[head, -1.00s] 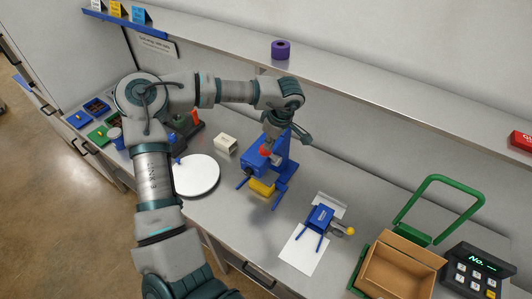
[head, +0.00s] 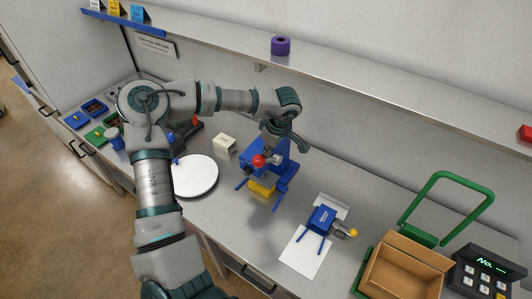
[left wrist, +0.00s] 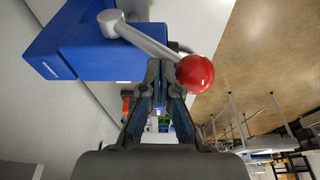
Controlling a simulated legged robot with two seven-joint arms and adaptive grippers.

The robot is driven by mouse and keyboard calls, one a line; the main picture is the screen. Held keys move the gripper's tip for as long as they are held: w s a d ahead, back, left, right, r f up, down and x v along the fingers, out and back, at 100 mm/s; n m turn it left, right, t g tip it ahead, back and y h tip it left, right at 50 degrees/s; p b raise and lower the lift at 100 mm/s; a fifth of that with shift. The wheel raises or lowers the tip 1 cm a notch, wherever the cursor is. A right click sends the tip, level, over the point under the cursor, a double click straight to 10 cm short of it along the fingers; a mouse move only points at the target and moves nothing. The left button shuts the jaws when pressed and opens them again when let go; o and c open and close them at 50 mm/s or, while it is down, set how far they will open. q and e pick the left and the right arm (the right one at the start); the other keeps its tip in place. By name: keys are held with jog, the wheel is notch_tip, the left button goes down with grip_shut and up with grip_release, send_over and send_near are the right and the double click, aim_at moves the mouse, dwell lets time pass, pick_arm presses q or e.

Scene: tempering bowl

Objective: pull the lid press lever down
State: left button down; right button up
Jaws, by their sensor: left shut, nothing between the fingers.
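The blue lid press (head: 282,165) stands on the bench in the middle of the head view. Its lever is a silver rod with a red ball (head: 258,160) at the end. A yellow piece (head: 261,188) sits low at the press's front. My left gripper (head: 268,151) is shut and empty, right at the lever. In the left wrist view, the lever rod (left wrist: 150,40) crosses just beyond the closed fingertips (left wrist: 163,66), and the red ball (left wrist: 195,74) is just right of them. I cannot tell whether the fingers touch the rod. My right gripper is not in view.
A white round plate (head: 196,177) and a small pale box (head: 225,144) lie left of the press. A blue device (head: 322,218), a white sheet (head: 303,255), a cardboard box (head: 405,275) with a green handle and a keypad (head: 482,275) are to the right. A shelf (head: 370,85) runs behind.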

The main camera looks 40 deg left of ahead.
pick_arm(q)
jog(key=shift+w+a+f, duration=0.2)
jog(key=shift+w+f, duration=0.1)
jog(key=shift+f, duration=0.25)
jog(key=shift+a, duration=0.15)
jog(key=shift+s+r, duration=0.1)
jog(key=shift+r, duration=0.05)
jog(key=shift+s+d+r, duration=0.2)
jog(key=shift+s+r, duration=0.05)
jog(key=shift+s, duration=0.1)
jog(key=d, duration=0.2)
jog(key=d+r, duration=0.1)
jog(key=shift+w+d+b, duration=0.25)
jog(key=shift+b, duration=0.05)
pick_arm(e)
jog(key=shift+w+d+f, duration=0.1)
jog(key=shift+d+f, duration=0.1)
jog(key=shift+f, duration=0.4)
